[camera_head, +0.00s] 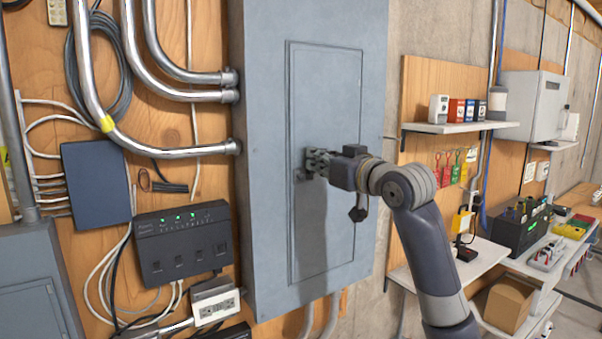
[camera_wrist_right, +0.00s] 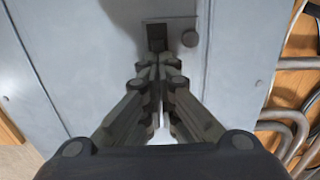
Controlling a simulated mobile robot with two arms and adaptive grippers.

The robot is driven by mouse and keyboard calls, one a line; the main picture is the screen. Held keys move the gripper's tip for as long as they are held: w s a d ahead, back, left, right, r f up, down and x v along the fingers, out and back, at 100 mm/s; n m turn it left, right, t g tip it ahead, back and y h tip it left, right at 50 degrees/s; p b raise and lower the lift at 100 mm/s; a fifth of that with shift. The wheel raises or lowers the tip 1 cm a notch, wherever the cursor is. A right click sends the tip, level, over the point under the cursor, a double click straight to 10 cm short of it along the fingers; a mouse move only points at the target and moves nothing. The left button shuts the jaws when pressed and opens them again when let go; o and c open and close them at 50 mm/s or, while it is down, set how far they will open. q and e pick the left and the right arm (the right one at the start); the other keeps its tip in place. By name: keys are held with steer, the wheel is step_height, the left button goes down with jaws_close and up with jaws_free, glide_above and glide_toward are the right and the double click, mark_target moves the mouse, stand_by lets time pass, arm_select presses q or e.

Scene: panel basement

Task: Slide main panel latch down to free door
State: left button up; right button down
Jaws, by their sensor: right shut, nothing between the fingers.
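The main panel (camera_head: 262,60) is a tall grey metal box with a raised door (camera_head: 325,85) that lies closed, flush in its frame. A small dark latch (camera_head: 300,175) sits at the door's left edge, partly hidden by my right gripper in the head view. My right gripper (camera_head: 314,162) is at the latch, its fingers shut with nothing between them. In the right wrist view the closed fingertips (camera_wrist_right: 158,62) point at the dark latch piece (camera_wrist_right: 157,36); I cannot tell whether they touch it. My left gripper is not in view.
Metal conduits (camera_head: 180,151) enter the panel's left side. A black box with green lights (camera_head: 185,260) and a blue-grey box (camera_head: 96,183) hang left. At right are a shelf (camera_head: 460,127) and a lower bench (camera_head: 465,262) with equipment. The space before the door is otherwise clear.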

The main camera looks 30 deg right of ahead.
steer(key=shift+f+b, duration=0.5)
steer(key=shift+f, duration=0.2)
steer(key=shift+r+p, duration=0.3)
steer(key=shift+p, duration=0.05)
stand_by(0.4)
steer(key=shift+s, duration=0.1)
steer(key=s+b, duration=0.2)
steer(key=s, duration=0.5)
steer(key=shift+d, duration=0.3)
steer(key=shift+w, duration=0.1)
stand_by(0.5)
